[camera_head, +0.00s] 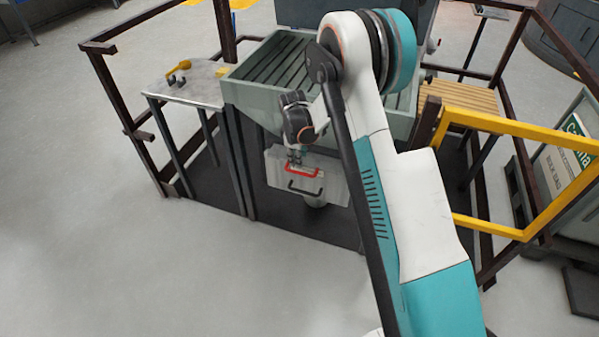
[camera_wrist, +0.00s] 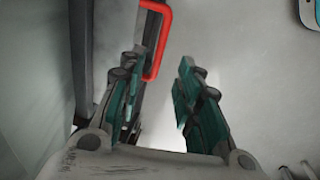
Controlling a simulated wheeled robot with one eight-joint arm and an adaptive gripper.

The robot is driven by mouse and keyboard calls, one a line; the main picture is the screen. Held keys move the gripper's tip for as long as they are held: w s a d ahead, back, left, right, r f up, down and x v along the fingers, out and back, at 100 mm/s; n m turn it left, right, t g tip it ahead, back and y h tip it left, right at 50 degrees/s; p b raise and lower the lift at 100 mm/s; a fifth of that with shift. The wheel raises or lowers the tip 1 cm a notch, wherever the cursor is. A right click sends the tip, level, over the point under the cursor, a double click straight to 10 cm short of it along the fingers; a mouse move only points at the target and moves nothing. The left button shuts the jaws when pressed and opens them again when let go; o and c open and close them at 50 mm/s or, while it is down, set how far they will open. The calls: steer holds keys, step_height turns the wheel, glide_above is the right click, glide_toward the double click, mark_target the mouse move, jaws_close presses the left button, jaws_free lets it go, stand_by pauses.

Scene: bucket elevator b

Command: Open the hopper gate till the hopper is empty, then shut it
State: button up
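The grey-green hopper (camera_head: 250,98) stands on a frame in the head view, with dark slats across its top. My arm covers part of it, and I cannot tell how full it is. Below its sloped wall hangs a pale plate (camera_head: 335,188) with a red handle (camera_head: 304,172) and a black handle (camera_head: 304,190) beneath it. My gripper (camera_head: 296,158) is just above the red handle. In the wrist view my gripper (camera_wrist: 160,85) is open, its two fingers apart. The red handle (camera_wrist: 163,40) shows there beside the left fingertip; contact is unclear.
Dark railings (camera_head: 108,88) flank the hopper on the left. A side table (camera_head: 190,88) holds a yellow object (camera_head: 178,71). A yellow gate frame (camera_head: 530,185) and a sign board (camera_head: 567,160) stand at right. Open floor (camera_head: 110,260) lies at front left.

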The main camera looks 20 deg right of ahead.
mark_target(299, 173)
steer(key=f+b, duration=0.1)
steer(key=f, duration=0.2)
steer(key=w+f+b, duration=0.1)
steer(key=f, duration=0.1)
steer(key=d+f+b, duration=0.1)
steer(key=f, duration=0.2)
steer(key=shift+w+f, duration=0.2)
steer(key=shift+f, duration=0.15)
steer(key=shift+c, duration=0.2)
jaws_close()
